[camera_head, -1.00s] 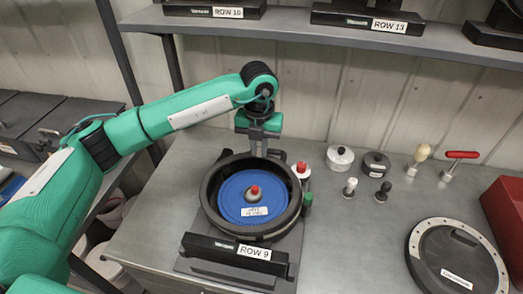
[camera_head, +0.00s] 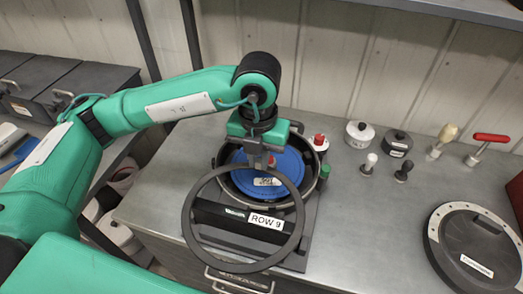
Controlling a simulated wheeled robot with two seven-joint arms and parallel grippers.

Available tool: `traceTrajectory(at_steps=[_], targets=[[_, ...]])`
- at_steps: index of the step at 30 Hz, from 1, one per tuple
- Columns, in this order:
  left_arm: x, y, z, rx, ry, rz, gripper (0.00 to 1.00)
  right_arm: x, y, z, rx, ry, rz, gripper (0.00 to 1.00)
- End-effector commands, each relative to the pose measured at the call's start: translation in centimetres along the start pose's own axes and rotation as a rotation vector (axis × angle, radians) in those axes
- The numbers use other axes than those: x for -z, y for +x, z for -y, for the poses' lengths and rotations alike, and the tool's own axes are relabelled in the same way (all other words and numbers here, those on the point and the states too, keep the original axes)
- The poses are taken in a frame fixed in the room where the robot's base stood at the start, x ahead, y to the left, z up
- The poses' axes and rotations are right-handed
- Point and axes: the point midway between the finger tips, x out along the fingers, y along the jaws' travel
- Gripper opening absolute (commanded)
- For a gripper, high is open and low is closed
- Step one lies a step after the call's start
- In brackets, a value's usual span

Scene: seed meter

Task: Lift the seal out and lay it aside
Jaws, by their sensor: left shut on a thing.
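The seal is a thin dark ring (camera_head: 187,222), held in the air in front of and above the seed meter. My left gripper (camera_head: 260,163) is shut on the ring's far edge, and the ring hangs toward the camera. The seed meter's black housing (camera_head: 222,190) stands open on the bench with a blue disc (camera_head: 288,163) inside it. The gripper and ring hide part of the disc and its red knob. My right gripper is not in view.
Red-and-white and green knobs (camera_head: 318,143) stand beside the meter. Two small pots (camera_head: 359,134) and several handled tools (camera_head: 487,145) stand at the back. A round dark lid (camera_head: 475,245) lies at the right. Bare bench (camera_head: 370,235) lies between meter and lid.

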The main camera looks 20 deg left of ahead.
Motion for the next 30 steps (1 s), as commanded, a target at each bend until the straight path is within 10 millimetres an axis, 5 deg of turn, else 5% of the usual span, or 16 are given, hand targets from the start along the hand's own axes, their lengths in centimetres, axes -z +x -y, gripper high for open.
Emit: traceTrajectory(at_steps=[13, 30], targets=[[0.1, -0.2, 0.0, 0.0, 0.001, 0.0, 0.0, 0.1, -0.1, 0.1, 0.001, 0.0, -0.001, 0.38], [0.1, -3.0, 0.0, 0.0, 0.001, 0.0, 0.0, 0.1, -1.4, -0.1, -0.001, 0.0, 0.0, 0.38]])
